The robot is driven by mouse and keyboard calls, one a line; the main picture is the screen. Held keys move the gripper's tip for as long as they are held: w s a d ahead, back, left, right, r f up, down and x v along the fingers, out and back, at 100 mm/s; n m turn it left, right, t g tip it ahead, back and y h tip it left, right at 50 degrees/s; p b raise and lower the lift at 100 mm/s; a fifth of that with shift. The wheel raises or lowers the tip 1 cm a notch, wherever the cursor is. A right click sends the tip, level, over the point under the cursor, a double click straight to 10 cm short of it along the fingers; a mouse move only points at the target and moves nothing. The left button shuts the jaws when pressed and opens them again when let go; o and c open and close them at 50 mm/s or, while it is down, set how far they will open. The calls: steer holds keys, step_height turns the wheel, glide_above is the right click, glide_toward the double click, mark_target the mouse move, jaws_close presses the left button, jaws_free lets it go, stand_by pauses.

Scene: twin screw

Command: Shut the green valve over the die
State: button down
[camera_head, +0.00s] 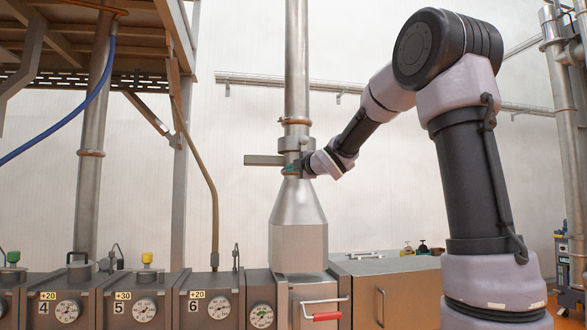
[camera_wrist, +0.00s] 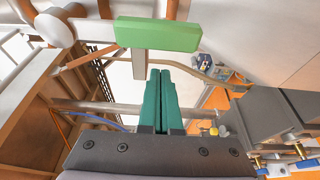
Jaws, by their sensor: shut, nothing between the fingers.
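The green valve handle (camera_wrist: 160,34) is a flat green block across the upper middle of the wrist view, with a short grey stem below it. My gripper (camera_wrist: 160,74) has teal fingers pressed together, with nothing between them. The fingertips point toward the handle and lie just below it in the picture; I see no clear contact. In the head view my gripper (camera_head: 289,169) is at the vertical steel pipe (camera_head: 297,60), just above the tapered hopper (camera_head: 298,235). There the green handle cannot be told apart from the teal fingers.
A grey flat bar (camera_head: 263,160) sticks out left from the pipe. Numbered grey barrel blocks with dials (camera_head: 145,308) line the bottom left. A red-handled lever (camera_head: 326,317) is below the hopper. Steel framing (camera_head: 180,130) stands at the left. Open air lies between the pipe and framing.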

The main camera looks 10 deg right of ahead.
steer(key=shift+s+d+r, duration=0.1)
steer(key=shift+s+d, duration=0.05)
steer(key=shift+d, duration=1.2)
steer(key=shift+d, duration=0.2)
